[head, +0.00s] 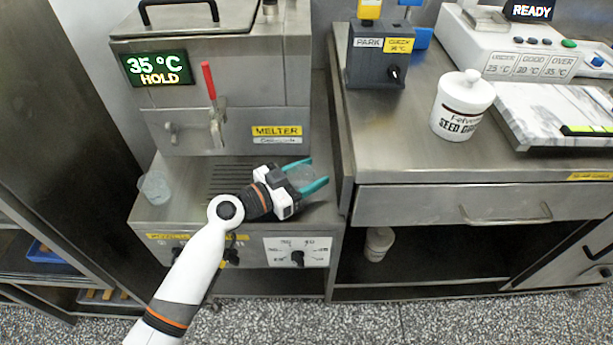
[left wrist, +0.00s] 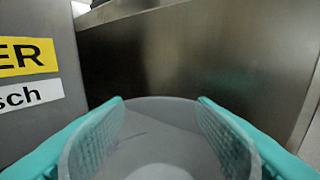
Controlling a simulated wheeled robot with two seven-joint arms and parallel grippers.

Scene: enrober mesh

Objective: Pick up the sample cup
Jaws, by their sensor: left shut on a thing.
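My left gripper (head: 309,177) reaches in over the right side of the melter's ledge, its teal fingers pointing right. It is shut on a clear, greyish sample cup (head: 300,173). In the left wrist view the cup (left wrist: 160,135) fills the space between the two teal finger pads (left wrist: 160,130), with its round rim toward the top and its wall against both pads. I cannot tell whether the cup's base touches the ledge or is clear of it. My right gripper is in neither view.
The melter (head: 230,115) stands behind the gripper, with a red-handled tap (head: 213,110) over a slotted grate (head: 225,178). Another clear cup (head: 154,188) stands at the ledge's left end. A steel bench (head: 400,150) to the right holds a white lidded jar (head: 462,105) and a marble slab (head: 545,110).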

